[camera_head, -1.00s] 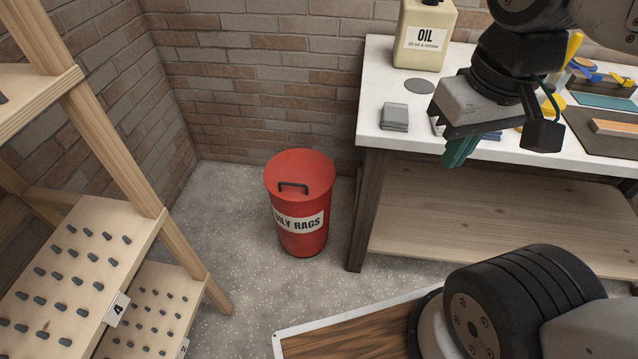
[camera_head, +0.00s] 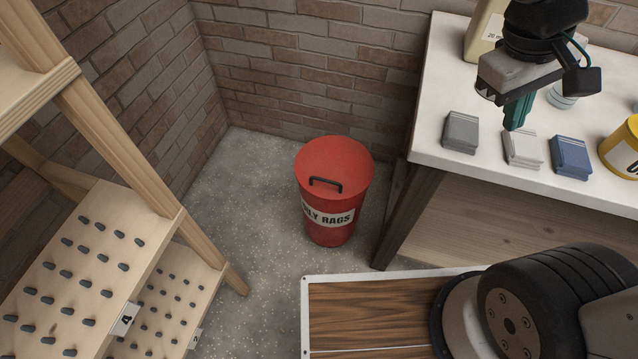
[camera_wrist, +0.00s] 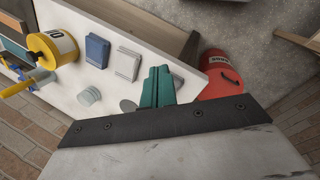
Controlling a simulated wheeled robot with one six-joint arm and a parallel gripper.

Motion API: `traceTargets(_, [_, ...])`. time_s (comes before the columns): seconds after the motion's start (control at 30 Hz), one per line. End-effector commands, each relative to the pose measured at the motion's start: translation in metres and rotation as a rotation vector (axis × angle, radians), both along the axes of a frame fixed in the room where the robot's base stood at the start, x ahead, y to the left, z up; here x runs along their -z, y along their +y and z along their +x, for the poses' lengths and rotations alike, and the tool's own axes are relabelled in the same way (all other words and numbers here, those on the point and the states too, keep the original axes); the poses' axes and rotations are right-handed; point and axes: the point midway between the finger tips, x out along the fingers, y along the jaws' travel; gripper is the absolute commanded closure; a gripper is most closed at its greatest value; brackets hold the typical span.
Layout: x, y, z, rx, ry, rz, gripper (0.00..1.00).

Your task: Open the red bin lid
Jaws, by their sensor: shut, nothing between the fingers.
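The red bin (camera_head: 328,210) stands upright on the floor, left of the white table, with a label of which "LY RAGS" is readable. Its red lid (camera_head: 335,162) is shut and carries a black handle (camera_head: 326,184). My gripper (camera_head: 518,112) is shut and empty, above the table's left part, to the right of and apart from the bin. In the wrist view the teal fingers (camera_wrist: 157,88) are together, and the bin (camera_wrist: 222,66) with its handle (camera_wrist: 230,78) shows to their right.
The white table (camera_head: 590,190) holds grey, white and blue folded cloths (camera_head: 572,157), a yellow can (camera_head: 622,150) and an oil container (camera_head: 484,32). A wooden shelf (camera_head: 130,200) with pegs stands at left. Brick walls are behind the bin. Speckled floor (camera_head: 255,215) is clear between shelf and bin.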

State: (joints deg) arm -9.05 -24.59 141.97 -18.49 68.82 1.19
Motion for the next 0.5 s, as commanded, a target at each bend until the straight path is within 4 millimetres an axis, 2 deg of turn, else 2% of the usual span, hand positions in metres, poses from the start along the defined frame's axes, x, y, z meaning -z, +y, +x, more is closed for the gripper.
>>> traceTargets(0.03, [0.01,0.003,0.016,-0.071,0.045,-0.064,1.0])
traceTargets(0.27, [0.053,0.023,0.09,-0.399,0.168,-0.351,1.0])
traceTargets(0.37, [0.078,0.042,0.121,-0.557,0.209,-0.467,1.0])
traceTargets(0.5, [0.123,0.078,0.159,-0.796,0.256,-0.623,1.0])
